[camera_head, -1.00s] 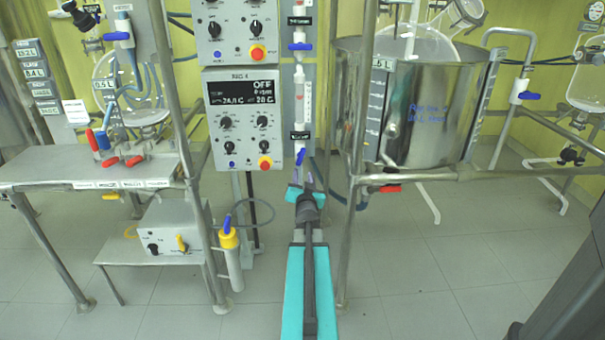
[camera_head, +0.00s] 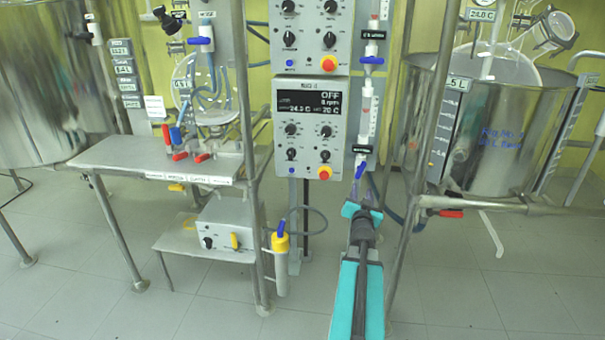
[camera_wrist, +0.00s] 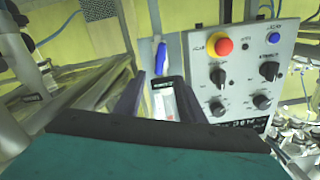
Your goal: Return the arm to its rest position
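My arm reaches forward from the bottom of the head view, teal and dark grey. My gripper (camera_head: 367,188) is at its far end, in front of the lower part of the white vertical tube assembly beside the control box. In the wrist view, the two dark fingers of my gripper (camera_wrist: 157,88) stand apart with a gap between them. No object is seen held. A blue valve handle (camera_head: 360,168) is close to the fingertips in the head view; it also shows beyond the gap in the wrist view (camera_wrist: 160,56). Whether the fingers touch it cannot be told.
The control box (camera_head: 311,128), its display reading OFF, is left of my gripper. A metal frame post (camera_head: 423,130) and a steel vessel (camera_head: 507,135) stand to the right. A bench (camera_head: 150,160) with red and blue handles is at left. Open floor (camera_head: 90,290) lies below.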

